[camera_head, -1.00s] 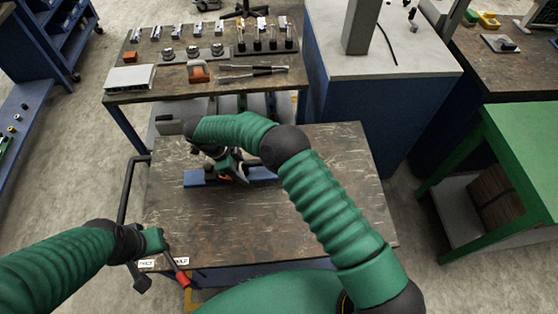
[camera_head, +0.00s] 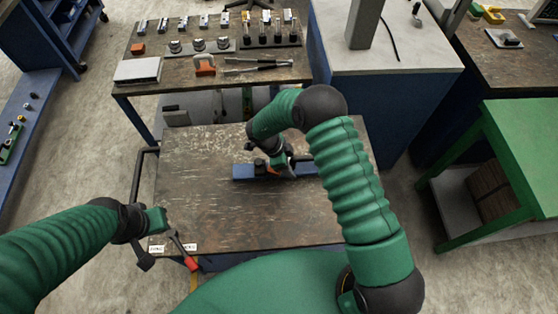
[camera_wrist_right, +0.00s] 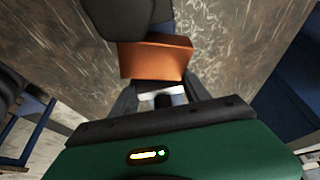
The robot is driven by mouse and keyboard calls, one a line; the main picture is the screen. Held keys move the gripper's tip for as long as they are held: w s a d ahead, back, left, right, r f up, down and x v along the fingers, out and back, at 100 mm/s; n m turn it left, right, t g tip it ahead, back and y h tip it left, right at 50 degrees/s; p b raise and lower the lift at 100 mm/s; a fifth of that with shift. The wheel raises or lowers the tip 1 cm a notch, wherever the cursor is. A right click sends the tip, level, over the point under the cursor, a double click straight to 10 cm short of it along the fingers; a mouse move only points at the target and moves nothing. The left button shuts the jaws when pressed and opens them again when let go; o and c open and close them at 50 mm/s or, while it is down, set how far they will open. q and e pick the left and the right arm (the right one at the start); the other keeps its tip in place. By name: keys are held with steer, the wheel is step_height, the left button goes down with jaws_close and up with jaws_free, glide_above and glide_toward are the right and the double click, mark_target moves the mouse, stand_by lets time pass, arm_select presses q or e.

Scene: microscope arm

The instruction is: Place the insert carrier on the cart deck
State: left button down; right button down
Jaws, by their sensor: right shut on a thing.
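The insert carrier, seen as a long blue bar (camera_head: 243,172), is over the back middle of the brown cart deck (camera_head: 215,215). I cannot tell whether it touches the deck or hangs just above it. My right gripper (camera_head: 275,168) is shut on its middle, where a bit of orange shows; the arm hides part of the bar. The right wrist view shows an orange block (camera_wrist_right: 156,60) just beyond the fingers (camera_wrist_right: 160,98). My left gripper (camera_head: 168,233) is at the deck's front left corner, near the cart handle; whether it is open or shut is unclear.
A red-tipped lever (camera_head: 191,264) is by the left gripper. A workbench (camera_head: 180,88) with several tools stands behind the cart. A blue cabinet (camera_head: 370,110) is at the back right, a green table (camera_head: 515,150) at the right. The deck's front and left are bare.

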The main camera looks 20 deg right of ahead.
steer(key=shift+s+d+r, duration=0.1)
steer(key=shift+d+r, duration=0.05)
steer(key=shift+d, duration=0.2)
steer(key=shift+s+d+f, duration=0.1)
steer(key=shift+f, duration=0.2)
steer(key=shift+f+p, duration=0.55)
steer(key=shift+f, duration=1.05)
steer(key=c, duration=0.5)
jaws_free()
